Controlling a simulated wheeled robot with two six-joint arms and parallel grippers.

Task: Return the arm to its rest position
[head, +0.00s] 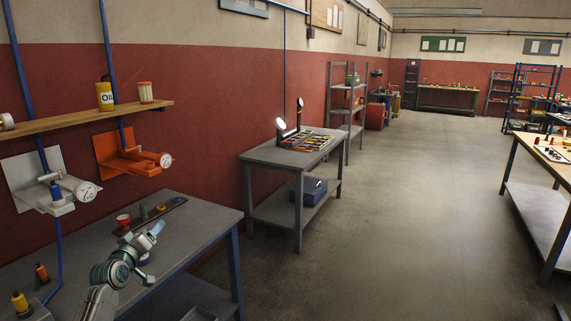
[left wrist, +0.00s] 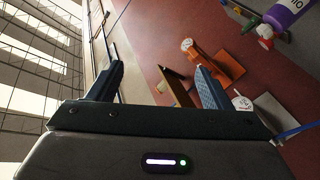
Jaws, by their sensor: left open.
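My left arm (head: 118,269) reaches up from the bottom left of the head view, over the grey workbench (head: 205,222). Its gripper (head: 156,229) is raised above the bench. In the left wrist view the two fingers of this gripper (left wrist: 155,76) stand wide apart with nothing between them. A purple bottle (left wrist: 287,14) shows at the top right of that view, apart from the fingers. My right gripper is in neither view.
An orange wall fixture with a gauge (head: 127,160) and a white one (head: 50,190) hang above the bench. A wooden shelf (head: 60,121) holds an oil bottle (head: 105,96). Another grey table (head: 262,157) stands beyond.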

